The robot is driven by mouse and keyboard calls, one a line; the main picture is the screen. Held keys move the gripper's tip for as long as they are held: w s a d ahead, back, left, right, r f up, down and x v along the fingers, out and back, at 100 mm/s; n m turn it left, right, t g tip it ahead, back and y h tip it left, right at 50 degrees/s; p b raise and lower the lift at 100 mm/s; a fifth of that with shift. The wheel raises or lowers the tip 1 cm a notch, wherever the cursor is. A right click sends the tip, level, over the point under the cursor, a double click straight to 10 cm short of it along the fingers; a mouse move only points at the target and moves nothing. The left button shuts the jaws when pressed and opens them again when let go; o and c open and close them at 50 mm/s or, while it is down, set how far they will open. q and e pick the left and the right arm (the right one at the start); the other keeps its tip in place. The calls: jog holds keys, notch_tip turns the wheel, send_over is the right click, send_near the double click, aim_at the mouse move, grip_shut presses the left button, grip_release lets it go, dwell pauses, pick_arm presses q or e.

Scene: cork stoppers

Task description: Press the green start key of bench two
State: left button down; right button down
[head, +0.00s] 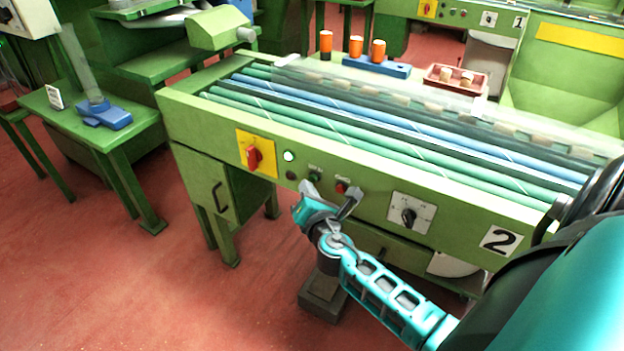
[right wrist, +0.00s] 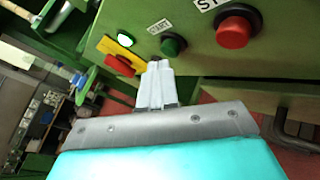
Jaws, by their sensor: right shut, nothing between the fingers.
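The green start key (head: 315,177) sits on the front panel of bench two (head: 225,125), left of the red stop key (head: 341,187). In the right wrist view the green key (right wrist: 173,45) stands under a START label, up and right of the fingertips. My right gripper (head: 305,189) is in front of the panel, a little below and left of the green key. Its fingers (right wrist: 157,68) are closed together and empty. They appear apart from the key, though the exact gap is unclear. My left gripper is not in view.
A red switch on a yellow plate (head: 250,153) and a lit lamp (head: 289,156) are left of the key. A black dial (head: 408,215) and a "2" plate (head: 500,240) are to the right. Orange cylinders on a blue base (head: 376,66) stand behind the rollers.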

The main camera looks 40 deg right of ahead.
jog(key=shift+s+a, duration=0.15)
jog(key=shift+a, duration=0.2)
jog(key=shift+a, duration=0.1)
jog(key=shift+s+a, duration=0.35)
jog(key=shift+a, duration=0.4)
jog(key=shift+s+a, duration=0.3)
jog(key=shift+a, duration=0.45)
jog(key=shift+s+a, duration=0.35)
jog(key=shift+a, duration=0.4)
